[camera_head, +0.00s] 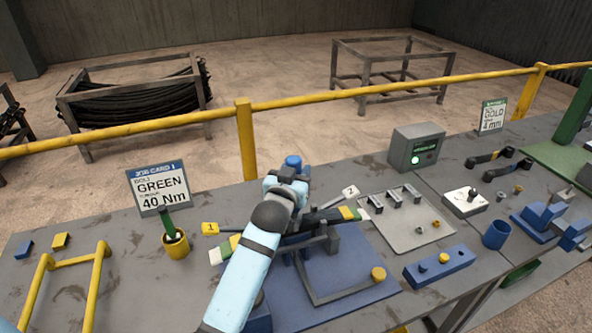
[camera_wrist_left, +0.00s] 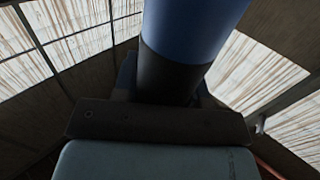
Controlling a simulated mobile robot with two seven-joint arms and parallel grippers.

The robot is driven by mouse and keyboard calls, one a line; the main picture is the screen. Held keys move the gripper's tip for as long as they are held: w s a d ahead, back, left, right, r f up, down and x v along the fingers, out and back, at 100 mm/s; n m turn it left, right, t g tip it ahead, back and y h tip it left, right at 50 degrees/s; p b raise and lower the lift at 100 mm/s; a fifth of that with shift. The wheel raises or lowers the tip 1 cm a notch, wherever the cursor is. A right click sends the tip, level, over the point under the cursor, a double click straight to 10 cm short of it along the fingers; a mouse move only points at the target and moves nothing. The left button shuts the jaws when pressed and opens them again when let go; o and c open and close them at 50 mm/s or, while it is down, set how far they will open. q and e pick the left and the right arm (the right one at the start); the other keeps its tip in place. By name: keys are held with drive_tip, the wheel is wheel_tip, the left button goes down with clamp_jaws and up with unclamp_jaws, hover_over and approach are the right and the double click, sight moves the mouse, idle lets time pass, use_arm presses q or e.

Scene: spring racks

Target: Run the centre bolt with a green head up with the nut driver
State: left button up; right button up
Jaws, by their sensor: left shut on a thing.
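My left gripper (camera_head: 289,184) is over the middle of the leaf-spring stack (camera_head: 327,217) on the blue fixture (camera_head: 340,262). It is shut on a tool with a blue top (camera_head: 293,161), which looks like the nut driver. In the left wrist view the tool (camera_wrist_left: 192,35) is a blue cylinder with a black lower part, rising from the gripper (camera_wrist_left: 165,100). My arm and gripper hide the middle of the stack, so the centre bolt, its green head and any contact with the tool cannot be seen. My right gripper is not in view.
A job card (camera_head: 158,188) reads GREEN, 40 Nm. A grey box with a green light (camera_head: 416,148) stands behind a grey tray (camera_head: 412,226) with small parts. A blue block (camera_head: 439,266) and a blue cup (camera_head: 496,235) stand right. Yellow rails (camera_head: 98,270) rise at left.

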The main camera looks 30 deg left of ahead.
use_arm(q)
drive_tip(key=shift+w+r+p, duration=0.1)
drive_tip(key=shift+r+p, duration=0.45)
drive_tip(key=shift+r, duration=0.35)
wheel_tip(320, 180, up, 4)
drive_tip(key=p, duration=0.3)
drive_tip(key=shift+f, duration=0.25)
drive_tip(key=shift+r+p, duration=0.8)
drive_tip(key=shift+r, duration=0.1)
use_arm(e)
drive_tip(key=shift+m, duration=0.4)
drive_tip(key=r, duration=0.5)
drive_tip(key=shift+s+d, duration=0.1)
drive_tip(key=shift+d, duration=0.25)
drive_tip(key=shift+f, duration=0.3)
use_arm(q)
drive_tip(key=shift+f, duration=0.1)
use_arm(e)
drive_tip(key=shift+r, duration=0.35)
